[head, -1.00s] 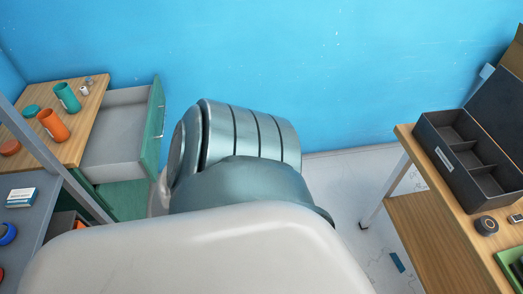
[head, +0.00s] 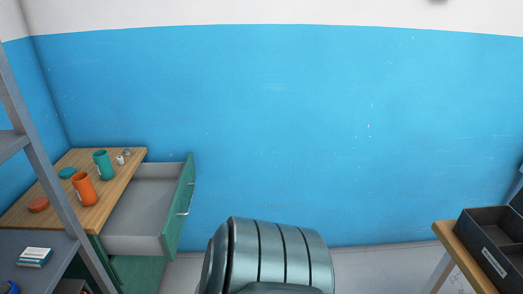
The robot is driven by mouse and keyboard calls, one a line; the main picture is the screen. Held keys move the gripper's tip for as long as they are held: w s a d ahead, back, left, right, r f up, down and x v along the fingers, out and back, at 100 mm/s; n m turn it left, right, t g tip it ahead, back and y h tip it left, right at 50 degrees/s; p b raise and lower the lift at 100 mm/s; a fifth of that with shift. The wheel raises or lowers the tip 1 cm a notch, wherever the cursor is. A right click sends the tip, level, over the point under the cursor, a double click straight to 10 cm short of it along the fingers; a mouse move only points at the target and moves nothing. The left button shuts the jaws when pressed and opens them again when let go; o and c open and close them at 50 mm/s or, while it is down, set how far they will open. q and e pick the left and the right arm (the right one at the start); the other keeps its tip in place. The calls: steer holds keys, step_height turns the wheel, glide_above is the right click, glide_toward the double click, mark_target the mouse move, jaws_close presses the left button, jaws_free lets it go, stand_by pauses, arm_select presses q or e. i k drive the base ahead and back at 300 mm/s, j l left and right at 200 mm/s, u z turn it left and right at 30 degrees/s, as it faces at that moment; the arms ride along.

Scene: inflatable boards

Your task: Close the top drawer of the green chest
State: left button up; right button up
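The green chest (head: 138,270) stands at the left, under a wooden top. Its top drawer (head: 143,203) is pulled out to the right and looks empty, with a grey inside. The drawer's green front (head: 178,203) carries a metal handle (head: 186,200). One of my arm links fills the bottom middle, to the right of the drawer and apart from it in the picture. Neither of my grippers is in view.
On the chest's wooden top (head: 118,172) stand an orange mug (head: 83,190), a green mug (head: 103,164) and small lids. A grey shelf rack (head: 45,150) is at the near left. A wooden table (head: 455,247) with a black box (head: 490,240) stands at the right.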

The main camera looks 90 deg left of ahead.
mark_target(148, 218)
steer(key=i, duration=0.5)
steer(key=u, duration=3.7)
